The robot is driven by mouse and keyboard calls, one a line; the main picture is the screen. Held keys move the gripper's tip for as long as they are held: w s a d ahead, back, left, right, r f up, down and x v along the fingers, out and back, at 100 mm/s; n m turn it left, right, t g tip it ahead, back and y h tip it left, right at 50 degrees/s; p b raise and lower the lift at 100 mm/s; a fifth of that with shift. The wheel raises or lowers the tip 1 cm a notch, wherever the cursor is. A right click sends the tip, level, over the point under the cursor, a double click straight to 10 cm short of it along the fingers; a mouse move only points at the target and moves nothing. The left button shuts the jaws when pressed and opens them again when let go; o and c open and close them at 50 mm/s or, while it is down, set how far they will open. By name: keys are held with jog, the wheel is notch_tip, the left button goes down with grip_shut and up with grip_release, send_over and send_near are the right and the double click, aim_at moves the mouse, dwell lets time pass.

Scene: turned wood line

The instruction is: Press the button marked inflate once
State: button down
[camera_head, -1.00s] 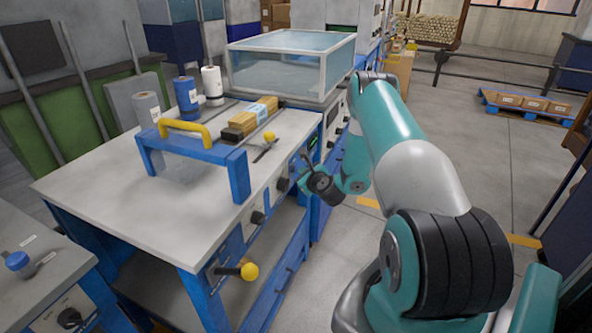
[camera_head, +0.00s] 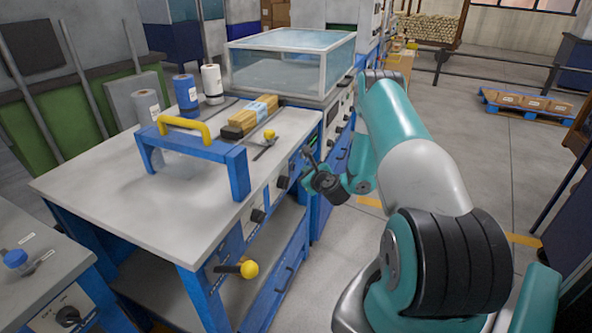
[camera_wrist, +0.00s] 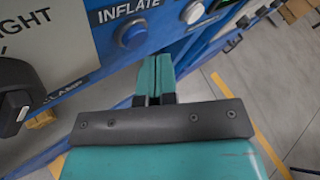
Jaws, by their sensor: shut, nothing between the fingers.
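The button marked inflate (camera_wrist: 133,35) shows in the wrist view as a round blue cap in a grey ring, below the white word INFLATE on a blue panel. My gripper (camera_wrist: 154,62) is shut and empty. Its teal fingertips are below and a little right of the button in that view; I cannot tell whether they touch the panel. In the head view my gripper (camera_head: 308,158) is at the front panel of the workbench, right of the blue frame. The button itself cannot be made out there.
A second, pale round button (camera_wrist: 193,12) sits right of the inflate button. A black knob (camera_wrist: 14,95) is at the left. In the head view a yellow-knobbed lever (camera_head: 249,269) sticks out from the bench (camera_head: 90,195).

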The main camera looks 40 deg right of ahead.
jog(key=s, duration=0.1)
jog(key=s+d+b, duration=0.1)
jog(key=s, duration=0.1)
jog(key=s+d+b, duration=0.1)
jog(key=shift+s, duration=0.3)
dwell(0.3)
jog(key=shift+s, duration=0.1)
dwell(0.7)
